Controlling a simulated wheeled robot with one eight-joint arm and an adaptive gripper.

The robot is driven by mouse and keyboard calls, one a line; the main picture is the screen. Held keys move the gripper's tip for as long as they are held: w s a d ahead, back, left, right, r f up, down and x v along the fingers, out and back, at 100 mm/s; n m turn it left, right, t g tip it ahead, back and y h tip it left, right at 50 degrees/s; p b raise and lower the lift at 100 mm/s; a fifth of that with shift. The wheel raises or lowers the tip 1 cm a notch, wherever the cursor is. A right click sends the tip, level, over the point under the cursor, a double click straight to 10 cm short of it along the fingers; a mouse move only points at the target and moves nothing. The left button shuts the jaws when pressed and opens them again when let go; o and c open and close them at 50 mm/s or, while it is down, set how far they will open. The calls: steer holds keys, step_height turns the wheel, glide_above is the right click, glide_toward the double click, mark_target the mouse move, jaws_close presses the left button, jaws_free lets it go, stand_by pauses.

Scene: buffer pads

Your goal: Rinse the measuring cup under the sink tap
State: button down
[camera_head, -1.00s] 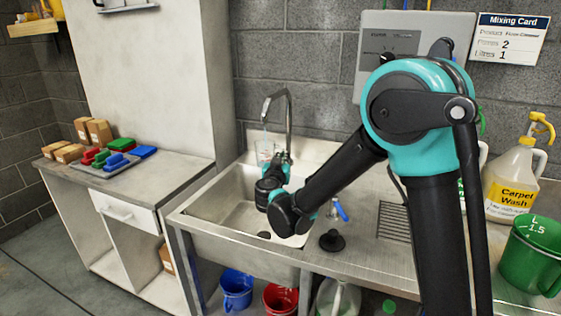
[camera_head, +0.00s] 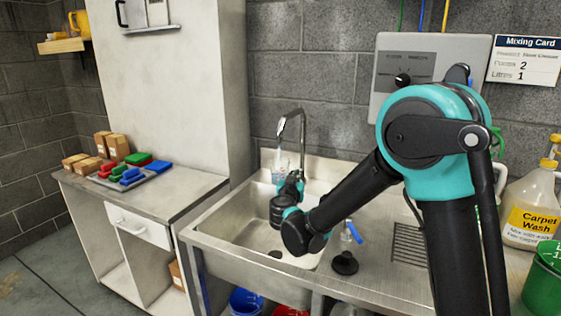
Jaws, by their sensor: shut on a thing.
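The sink tap (camera_head: 302,128) arches over the back of the steel sink (camera_head: 228,224), and a thin stream falls from its spout. The clear measuring cup (camera_head: 280,160) is under the spout, small and partly hidden by my gripper. My gripper (camera_head: 284,180) is shut on the measuring cup and holds it above the basin. The fingers are small and dark here, and I cannot tell how full the cup is. A blue-handled lever (camera_head: 352,232) stands on the counter to the right of the basin.
A black plug-like piece (camera_head: 345,263) sits on the counter, with a drain grate (camera_head: 408,245) beside it. The left worktop (camera_head: 170,200) holds boxes and coloured blocks.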

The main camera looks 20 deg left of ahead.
steer(key=s, duration=0.8)
steer(key=shift+s+d, duration=0.25)
steer(key=shift+s, duration=0.1)
steer(key=s+d, duration=0.4)
steer(key=s, duration=0.4)
steer(key=s+d, duration=0.4)
steer(key=s, duration=0.5)
steer(key=shift+s+d, duration=0.25)
steer(key=shift+d, duration=0.15)
